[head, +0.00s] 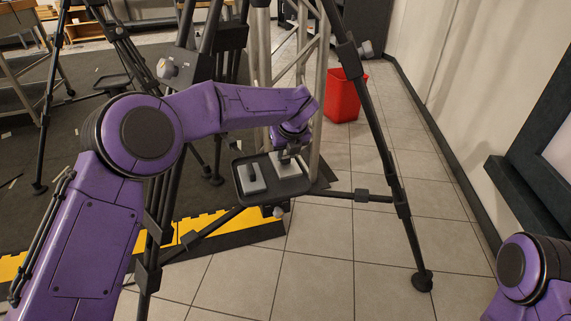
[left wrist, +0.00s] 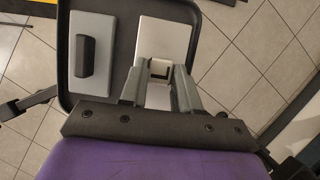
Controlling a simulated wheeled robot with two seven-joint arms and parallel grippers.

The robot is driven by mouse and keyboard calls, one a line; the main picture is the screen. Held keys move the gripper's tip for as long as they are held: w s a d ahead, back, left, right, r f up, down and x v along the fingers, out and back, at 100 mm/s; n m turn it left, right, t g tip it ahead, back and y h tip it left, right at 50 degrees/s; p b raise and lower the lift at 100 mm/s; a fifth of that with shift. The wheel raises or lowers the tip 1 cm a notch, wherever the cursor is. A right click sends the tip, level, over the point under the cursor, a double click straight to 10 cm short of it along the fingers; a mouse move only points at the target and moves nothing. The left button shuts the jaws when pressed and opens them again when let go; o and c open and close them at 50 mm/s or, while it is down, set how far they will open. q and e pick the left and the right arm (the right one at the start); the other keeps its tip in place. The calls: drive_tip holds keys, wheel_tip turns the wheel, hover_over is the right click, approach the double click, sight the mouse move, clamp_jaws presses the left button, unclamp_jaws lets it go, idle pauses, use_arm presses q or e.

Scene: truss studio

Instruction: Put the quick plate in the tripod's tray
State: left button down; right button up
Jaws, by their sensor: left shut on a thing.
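The tripod's tray (head: 293,189) is a dark shallow tray with a raised rim, between the tripod's legs; its rim also shows in the left wrist view (left wrist: 63,45). My left gripper (head: 288,158) reaches down over the tray's right half. In the left wrist view its fingers (left wrist: 161,68) are shut on the pale quick plate (left wrist: 163,36), by a small upright part in its middle. The plate lies flat over the tray, within its rim; I cannot tell whether it touches the floor of the tray. My right gripper is out of view.
A grey plate with a dark raised grip (head: 251,178) lies in the tray's left half, close beside the pale plate. Tripod legs (head: 378,140) stand around the tray. A red bin (head: 342,97) stands behind on the tiled floor. A wall runs along the right.

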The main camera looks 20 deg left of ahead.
sight(286, 158)
use_arm(q)
wheel_tip(286, 158, down, 3)
drive_tip(key=shift+f+b, duration=0.15)
drive_tip(key=shift+b, duration=0.3)
drive_tip(key=c, duration=0.8)
unclamp_jaws()
drive_tip(key=shift+s+d+r+p, duration=0.15)
drive_tip(key=shift+r+p, duration=0.15)
drive_tip(key=shift+r, duration=0.2)
drive_tip(key=p+v, duration=0.3)
drive_tip(key=v, duration=0.8)
drive_tip(key=shift+r, duration=0.15)
